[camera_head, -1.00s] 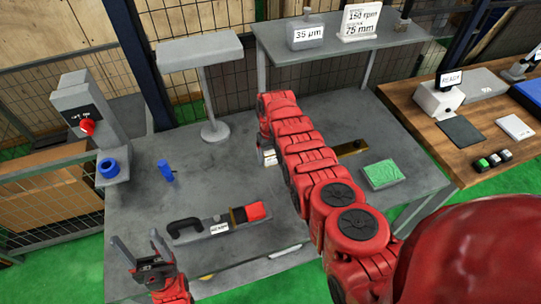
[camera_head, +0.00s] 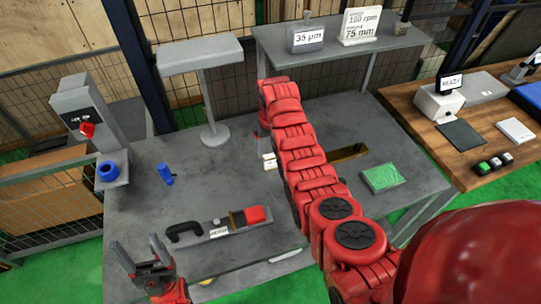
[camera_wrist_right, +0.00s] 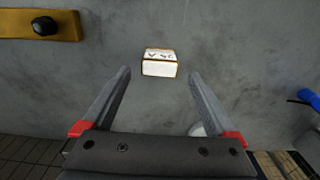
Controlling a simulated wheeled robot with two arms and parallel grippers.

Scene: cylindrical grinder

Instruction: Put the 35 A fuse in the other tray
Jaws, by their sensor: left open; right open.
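The fuse is a small white block with a brownish edge (camera_wrist_right: 159,68); its upside-down label appears to read 35 A. It lies on the grey table in the right wrist view, just past my right fingertips and centred between them. In the head view a small white piece beside the end of my right arm (camera_head: 269,162) appears to be this fuse. My right gripper (camera_wrist_right: 159,82) is open and empty; in the head view my arm mostly hides it. My left gripper (camera_head: 136,246) is open and empty at the table's front left. I cannot clearly make out either tray.
A brass bar (camera_head: 347,152) and green pad (camera_head: 383,176) lie right of my right arm. A blue piece (camera_head: 165,174) stands left. A black-handled tool with a red block (camera_head: 255,214) lies in front. A lamp-like stand (camera_head: 215,133) and raised shelf (camera_head: 340,48) are behind.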

